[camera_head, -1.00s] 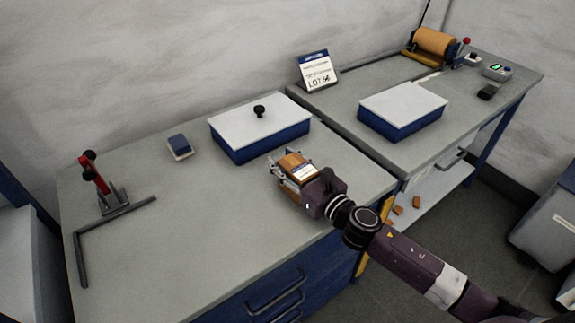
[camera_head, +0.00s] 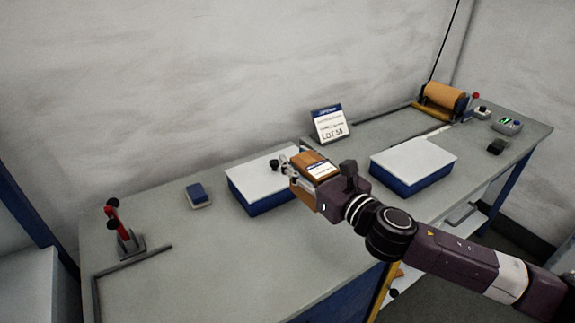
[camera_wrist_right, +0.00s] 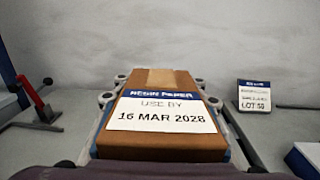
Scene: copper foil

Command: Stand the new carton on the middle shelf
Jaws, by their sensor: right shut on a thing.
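A brown carton (camera_head: 318,165) is held in my right gripper (camera_head: 297,172), above the workbench and in front of the left blue box. In the right wrist view the carton (camera_wrist_right: 160,143) fills the middle, with a white and blue label reading "RESIN PAPER, USE BY 16 MAR 2028". The gripper's fingers (camera_wrist_right: 160,88) lie along both sides of it. My left gripper is not in view.
A blue box with a white lid (camera_head: 250,198) stands behind the carton, and another (camera_head: 412,165) stands to the right. A lot sign (camera_head: 329,123), a red clamp (camera_head: 122,228), a small blue block (camera_head: 198,195) and a copper roll (camera_head: 443,98) stand on the benches.

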